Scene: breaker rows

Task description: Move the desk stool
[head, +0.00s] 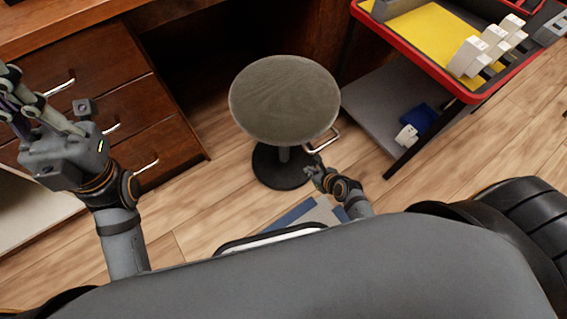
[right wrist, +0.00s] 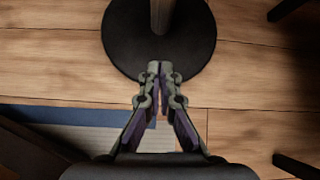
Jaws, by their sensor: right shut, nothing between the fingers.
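The desk stool has a round grey-brown seat (head: 285,100), a thin bar handle (head: 325,145) under its right edge, and a round black base (head: 270,172) on the floor. It stands upright in front of the desk. My right gripper (head: 312,165) is low beside the stool, just below the handle and apart from the seat. In the right wrist view its fingertips (right wrist: 160,67) are together and empty, overlapping the near part of the black base (right wrist: 125,45); the post (right wrist: 162,15) rises beyond. My left gripper (head: 18,100) is at the far left, before the drawers, its fingers partly cut off.
A wooden desk with drawers (head: 110,75) stands at the left. A red-rimmed cart (head: 415,62) with a grey lower shelf (head: 372,112) stands at the right, holding white breakers. A blue and grey mat (head: 300,213) lies near me. Wooden floor is open at right.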

